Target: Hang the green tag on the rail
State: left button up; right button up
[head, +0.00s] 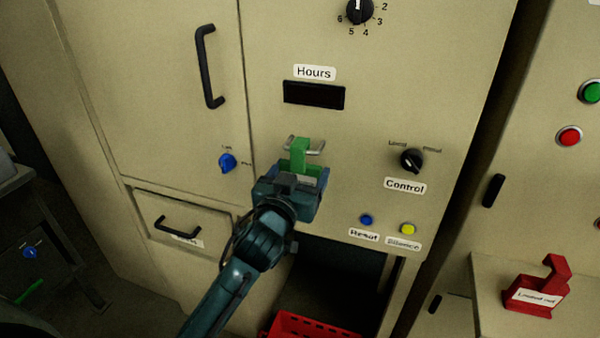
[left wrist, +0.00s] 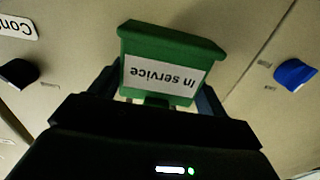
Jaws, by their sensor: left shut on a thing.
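The green tag (head: 300,155) is at the cabinet front, its upper part level with the small metal rail (head: 319,149) below the Hours display. The tag covers the middle of the rail. I cannot tell if its hook is over the rail or only in front of it. My left gripper (head: 291,182) is shut on the tag's lower part from below. In the left wrist view, the green tag (left wrist: 172,50) shows a white "In service" label, upside down, between the fingers; the rail is hidden there. My right gripper is not in view.
A blue knob (head: 227,162) is left of the rail and a black Control knob (head: 411,159) is right. Blue (head: 366,220) and yellow (head: 408,229) buttons sit below. A red "Locked out" tag (head: 537,290) stands on a ledge at right. A red crate (head: 308,326) is below.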

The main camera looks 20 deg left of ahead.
pick_arm(q)
jog(key=o, duration=1)
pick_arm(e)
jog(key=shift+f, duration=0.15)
pick_arm(q)
jog(key=shift+o, duration=0.2)
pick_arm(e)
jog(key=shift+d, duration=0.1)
pick_arm(q)
jog(key=s+b, duration=0.2)
jog(key=s, duration=1)
jog(key=s+f+m+g+h+p, duration=0.1)
jog(key=s+f+g+p, duration=0.1)
jog(key=s+f, duration=0.2)
jog(key=s+d+f+g+h+p, duration=0.1)
jog(key=s+f, duration=0.4)
jog(key=f, duration=0.6)
jog(key=s+f+m+g+p, duration=0.1)
jog(key=s+f+g+p, duration=0.2)
jog(key=f, duration=0.4)
jog(key=shift+s+d+f+m+g+h, duration=0.3)
jog(key=shift+s+d+f+g+h, duration=0.1)
jog(key=shift+s+g, duration=0.35)
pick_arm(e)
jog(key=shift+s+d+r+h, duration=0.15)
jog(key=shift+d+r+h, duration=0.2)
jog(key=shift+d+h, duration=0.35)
